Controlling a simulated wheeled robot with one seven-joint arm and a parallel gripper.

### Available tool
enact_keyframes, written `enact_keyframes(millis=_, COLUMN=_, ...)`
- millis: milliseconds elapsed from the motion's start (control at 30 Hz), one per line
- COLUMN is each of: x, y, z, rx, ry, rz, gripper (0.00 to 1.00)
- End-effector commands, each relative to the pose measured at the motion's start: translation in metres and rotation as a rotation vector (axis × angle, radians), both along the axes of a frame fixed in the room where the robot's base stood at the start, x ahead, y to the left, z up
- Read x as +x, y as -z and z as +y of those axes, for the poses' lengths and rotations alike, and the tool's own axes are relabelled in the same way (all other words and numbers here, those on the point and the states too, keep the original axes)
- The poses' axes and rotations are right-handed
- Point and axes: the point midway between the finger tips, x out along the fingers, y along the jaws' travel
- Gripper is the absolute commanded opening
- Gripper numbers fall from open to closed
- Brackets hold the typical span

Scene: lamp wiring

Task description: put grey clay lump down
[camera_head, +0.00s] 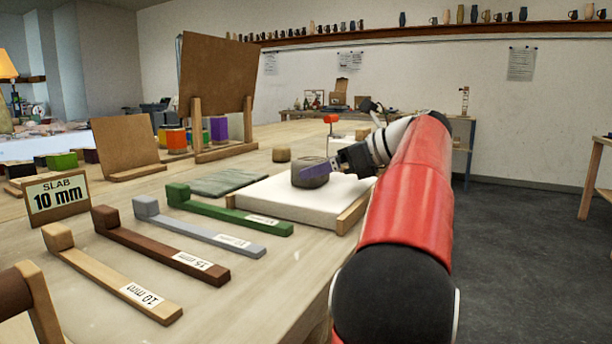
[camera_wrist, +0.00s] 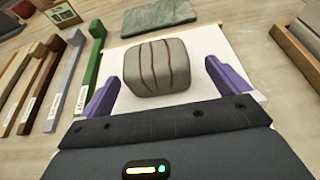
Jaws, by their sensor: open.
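The grey clay lump (camera_head: 311,172) rests on the white board (camera_head: 285,202) on the table, near its far side. In the wrist view the lump (camera_wrist: 160,68) is a rounded grey block with dark brown streaks. My gripper (camera_wrist: 170,85) is open, its purple fingers apart on the left and right of the lump, with gaps between them and it. In the head view my gripper (camera_head: 318,170) comes in from the right, low beside the lump, and one finger overlaps it in the picture.
Wooden, brown, grey and green gauge sticks (camera_head: 240,217) lie left of the board. A green-grey slab (camera_head: 228,181) lies beyond them. A "SLAB 10 mm" sign (camera_head: 58,198) stands at left. A small clay piece (camera_head: 282,155) sits behind the board. The board's front part is bare.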

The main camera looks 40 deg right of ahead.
Motion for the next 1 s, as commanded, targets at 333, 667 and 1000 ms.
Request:
enact_keyframes(millis=333, x=0.032, y=0.017, z=0.017, rx=-0.001, ry=-0.002, rz=-0.001, gripper=1.00)
enact_keyframes(millis=667, x=0.032, y=0.016, z=0.017, rx=-0.002, ry=-0.002, rz=0.000, gripper=0.83)
enact_keyframes(millis=1000, x=0.032, y=0.016, z=0.017, rx=-0.002, ry=-0.002, rz=0.000, gripper=0.38)
